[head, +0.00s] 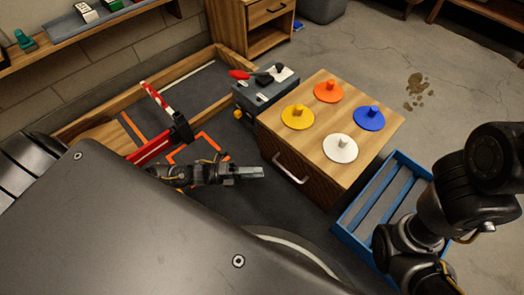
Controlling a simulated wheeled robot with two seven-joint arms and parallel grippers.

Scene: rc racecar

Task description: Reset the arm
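My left gripper (250,172) reaches in from the left, low over the dark floor mat. Its fingers point right toward the front of a wooden box and look close together, with nothing seen between them. It is apart from the box. My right arm (450,215) stands at the right edge, over a blue slatted crate. Its gripper is not visible.
The wooden box (330,92) has orange, yellow, blue and white knobbed discs on top and a handle (291,170) in front. A grey toolbox (264,88) stands behind. The blue crate (349,229) is at right. A red-and-white barrier (156,98) stands left of the gripper.

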